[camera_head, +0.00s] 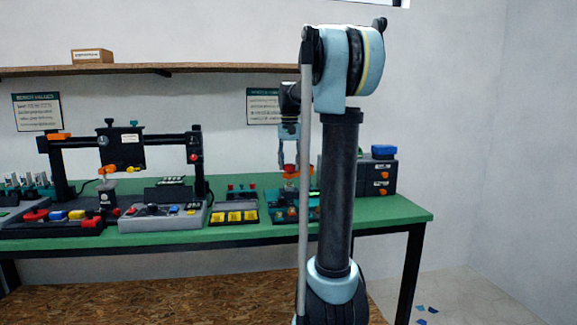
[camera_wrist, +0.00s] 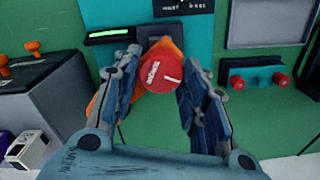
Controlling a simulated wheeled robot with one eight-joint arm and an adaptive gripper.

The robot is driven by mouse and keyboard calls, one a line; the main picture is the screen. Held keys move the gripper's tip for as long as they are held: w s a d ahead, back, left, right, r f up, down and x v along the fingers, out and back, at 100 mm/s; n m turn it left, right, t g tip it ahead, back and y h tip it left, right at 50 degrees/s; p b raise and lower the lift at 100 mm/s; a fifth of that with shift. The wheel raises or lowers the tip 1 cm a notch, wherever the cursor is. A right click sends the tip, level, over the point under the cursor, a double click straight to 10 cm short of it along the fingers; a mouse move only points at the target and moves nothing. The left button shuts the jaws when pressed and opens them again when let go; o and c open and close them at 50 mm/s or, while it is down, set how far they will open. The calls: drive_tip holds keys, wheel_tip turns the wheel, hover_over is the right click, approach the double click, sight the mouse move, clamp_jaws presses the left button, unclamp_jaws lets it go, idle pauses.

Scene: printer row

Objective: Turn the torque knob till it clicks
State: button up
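The torque knob (camera_wrist: 163,72) is a round red cap with white lettering and a white pointer line, in the middle of the wrist view. It sits on an orange body against a teal panel (camera_wrist: 120,12). My gripper (camera_wrist: 163,60) has one finger on each side of the knob, apart from each other. The fingers look open, with narrow gaps at the knob's sides; whether either touches it is hard to tell. In the head view my gripper (camera_head: 289,138) hangs just above the small red knob (camera_head: 290,169), partly hidden behind my arm.
A lit green display (camera_wrist: 107,33) is left of the knob. Two red knobs (camera_wrist: 255,80) stand to the right, a dark box with orange knobs (camera_wrist: 45,85) to the left. The green bench (camera_head: 385,212) holds several devices; dark drawers (camera_head: 377,175) stand at its right.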

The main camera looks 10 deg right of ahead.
drive_tip(key=shift+o, duration=1.1)
wheel_tip(320, 180, up, 12)
wheel_tip(320, 180, up, 6)
drive_tip(key=n, duration=1.5)
wheel_tip(320, 180, down, 18)
drive_tip(key=shift+s+a+r, duration=0.1)
drive_tip(key=shift+s+r, duration=0.05)
